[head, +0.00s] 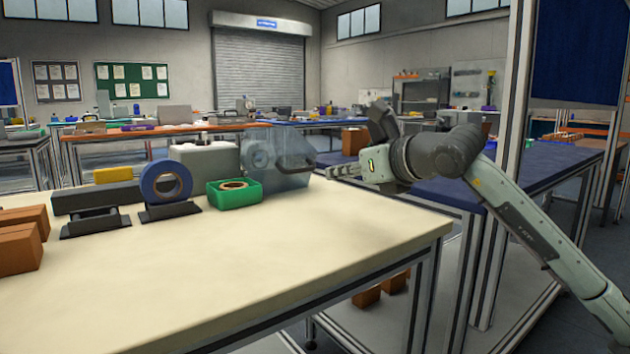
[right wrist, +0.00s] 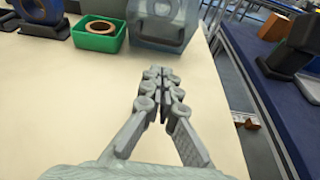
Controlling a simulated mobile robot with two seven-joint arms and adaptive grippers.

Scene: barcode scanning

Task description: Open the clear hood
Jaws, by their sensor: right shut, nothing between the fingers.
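The clear hood (head: 290,178) is a see-through smoky box at the back right of the cream table, with a dark curved handle (head: 299,164) on its right side. Its lower part also shows at the top of the right wrist view (right wrist: 160,40). It looks closed, though I cannot tell for certain. My right gripper (head: 332,172) is just right of the hood at about handle height, apart from it as far as I can see. Its fingers are together with nothing between them, also seen in the right wrist view (right wrist: 160,75). My left gripper is not in view.
A green bin (head: 233,195) with a tape roll stands left of the hood, beside a blue tape roll (head: 166,181) on a dispenser. Brown boxes (head: 20,245) sit at the far left. The front of the cream table (head: 250,260) is clear. A blue-topped bench (head: 450,190) is at right.

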